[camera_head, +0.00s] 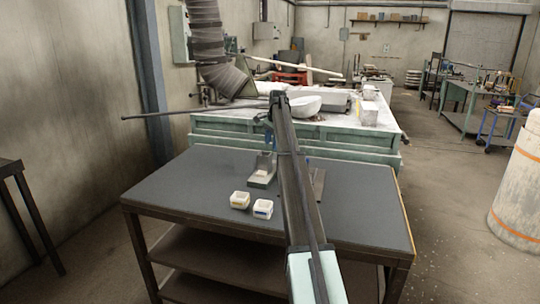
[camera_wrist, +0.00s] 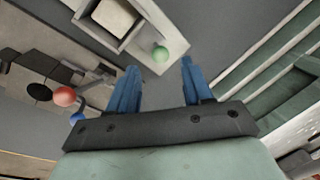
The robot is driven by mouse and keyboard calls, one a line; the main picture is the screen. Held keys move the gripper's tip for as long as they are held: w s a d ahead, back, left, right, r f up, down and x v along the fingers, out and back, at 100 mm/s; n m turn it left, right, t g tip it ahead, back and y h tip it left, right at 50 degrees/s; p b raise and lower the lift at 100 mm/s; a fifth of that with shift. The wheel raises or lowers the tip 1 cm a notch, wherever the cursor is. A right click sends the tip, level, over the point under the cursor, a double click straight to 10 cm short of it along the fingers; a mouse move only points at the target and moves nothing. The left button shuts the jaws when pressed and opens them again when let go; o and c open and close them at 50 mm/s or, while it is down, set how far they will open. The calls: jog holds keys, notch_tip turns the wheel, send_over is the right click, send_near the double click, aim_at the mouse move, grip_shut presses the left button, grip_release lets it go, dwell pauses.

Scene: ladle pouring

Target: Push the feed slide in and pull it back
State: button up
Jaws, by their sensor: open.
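In the wrist view my gripper (camera_wrist: 159,64) is open, with its two blue fingers apart and nothing held between them. A small green knob (camera_wrist: 160,53) shows just past the fingertips, at the corner of a grey tray-like feeder (camera_wrist: 130,44) holding a pale block. I cannot tell whether the fingers touch the knob. In the head view the feeder (camera_head: 258,181) stands on the dark table, left of my arm. My arm hides most of the gripper there. Which part of the feeder slides is not clear.
Two small white boxes (camera_head: 240,200) (camera_head: 263,209) stand on the dark table (camera_head: 170,190) before the feeder. A red knob (camera_wrist: 64,96) and a blue knob (camera_wrist: 76,118) show at left in the wrist view. A green-sided bench (camera_head: 350,137) stands behind. The table's right side is clear.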

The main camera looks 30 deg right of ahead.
jog(key=shift+w+a+f, duration=0.1)
jog(key=shift+w+f, duration=0.1)
jog(key=shift+f, duration=0.95)
jog(key=shift+w+d+f, duration=0.1)
jog(key=shift+w+f, duration=0.15)
jog(key=shift+f, duration=0.85)
jog(key=shift+w+a+f, duration=0.1)
jog(key=shift+w+f, duration=0.1)
jog(key=shift+f, duration=0.95)
jog(key=shift+c, duration=0.3)
grip_shut()
